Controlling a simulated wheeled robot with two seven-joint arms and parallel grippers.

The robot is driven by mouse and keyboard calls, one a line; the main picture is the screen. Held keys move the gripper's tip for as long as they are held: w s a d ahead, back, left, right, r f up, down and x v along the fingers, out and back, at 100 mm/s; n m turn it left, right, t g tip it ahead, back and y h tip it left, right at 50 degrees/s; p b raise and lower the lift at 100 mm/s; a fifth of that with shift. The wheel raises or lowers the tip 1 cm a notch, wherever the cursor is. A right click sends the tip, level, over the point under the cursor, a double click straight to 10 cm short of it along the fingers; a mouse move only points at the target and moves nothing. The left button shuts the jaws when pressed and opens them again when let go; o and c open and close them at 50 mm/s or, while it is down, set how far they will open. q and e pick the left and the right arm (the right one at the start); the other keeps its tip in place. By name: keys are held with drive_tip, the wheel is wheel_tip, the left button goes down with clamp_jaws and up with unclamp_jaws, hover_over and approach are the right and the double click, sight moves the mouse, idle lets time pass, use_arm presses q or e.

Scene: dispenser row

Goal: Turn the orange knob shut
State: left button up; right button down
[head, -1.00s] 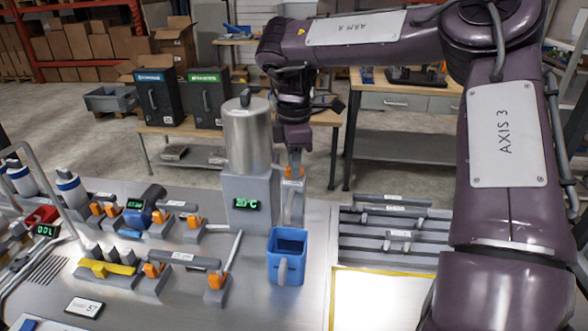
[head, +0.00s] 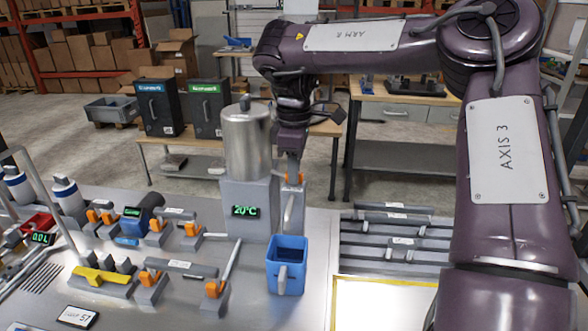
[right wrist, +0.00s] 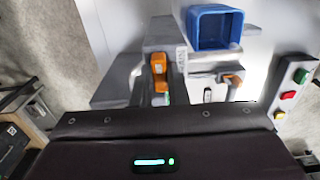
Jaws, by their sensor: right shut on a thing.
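The orange knob (head: 293,179) is on a narrow grey post (head: 289,212) beside the grey dispenser base with the green 20°C display (head: 246,211). My right gripper (head: 292,168) reaches down from above, with its fingers at the knob and shut on it. The gripper partly hides the knob in the head view. In the right wrist view the orange knob (right wrist: 160,72) shows just beyond the gripper body. A blue square container (head: 287,265) stands in front of the post and also shows in the right wrist view (right wrist: 214,28). My left gripper is not in view.
A metal canister (head: 246,140) stands on the dispenser base. Several other orange-and-grey fittings, including a lever (head: 216,290), stand left of the blue container. A slotted rack (head: 395,240) lies to the right. Bare metal bench (head: 240,315) shows at the front.

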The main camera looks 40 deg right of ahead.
drive_tip(key=c, duration=1.4)
unclamp_jaws()
drive_tip(key=shift+c, duration=0.2)
wheel_tip(320, 180, up, 7)
drive_tip(key=shift+r+p, duration=0.1)
drive_tip(key=shift+p, duration=0.6)
drive_tip(key=shift+r, duration=0.35)
drive_tip(key=shift+d, duration=0.1)
drive_tip(key=shift+f, duration=0.15)
